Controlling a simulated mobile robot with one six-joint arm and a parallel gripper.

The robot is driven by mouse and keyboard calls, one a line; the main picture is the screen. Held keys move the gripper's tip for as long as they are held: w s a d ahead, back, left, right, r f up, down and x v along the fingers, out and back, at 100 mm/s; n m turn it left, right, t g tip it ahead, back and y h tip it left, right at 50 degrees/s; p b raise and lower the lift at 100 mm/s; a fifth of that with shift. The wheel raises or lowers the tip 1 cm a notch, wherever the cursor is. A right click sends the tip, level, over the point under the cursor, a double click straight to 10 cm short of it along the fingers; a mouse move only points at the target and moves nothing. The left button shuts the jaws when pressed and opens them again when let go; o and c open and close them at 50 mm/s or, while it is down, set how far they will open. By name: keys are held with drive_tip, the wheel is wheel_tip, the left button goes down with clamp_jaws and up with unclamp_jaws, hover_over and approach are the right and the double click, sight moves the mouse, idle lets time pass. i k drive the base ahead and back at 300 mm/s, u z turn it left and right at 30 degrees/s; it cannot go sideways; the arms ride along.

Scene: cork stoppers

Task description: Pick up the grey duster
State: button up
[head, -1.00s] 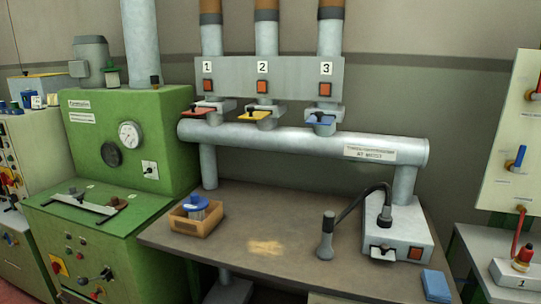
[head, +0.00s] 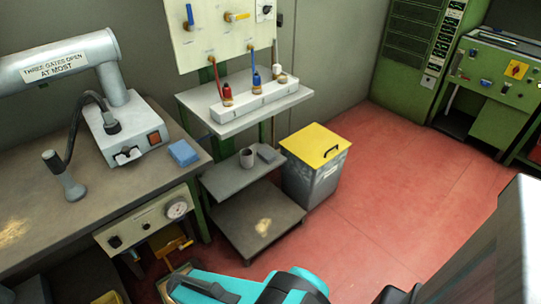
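A small dark grey folded block that looks like the grey duster (head: 266,153) lies on the small grey shelf (head: 228,181) beside the right end of the workbench. It is just right of a grey cup (head: 247,158), close to it. A similar blue block (head: 184,153) lies on the workbench's right end. Teal and black parts of my arm show at the bottom edge, well in front of and below the shelf. I cannot make out my gripper's fingers.
A bin with a yellow lid (head: 314,146) stands right of the shelf. A higher shelf (head: 205,104) with a white rack of coloured-capped items overhangs behind. A lower shelf (head: 280,212) lies beneath. Red floor (head: 400,190) is open to the right.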

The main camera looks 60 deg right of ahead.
sight(265, 154)
drive_tip(key=z, duration=4.9)
drive_tip(key=i, duration=0.1)
drive_tip(key=u, duration=3.15)
drive_tip(key=k, duration=0.9)
drive_tip(key=u, duration=0.1)
drive_tip(key=i, duration=0.75)
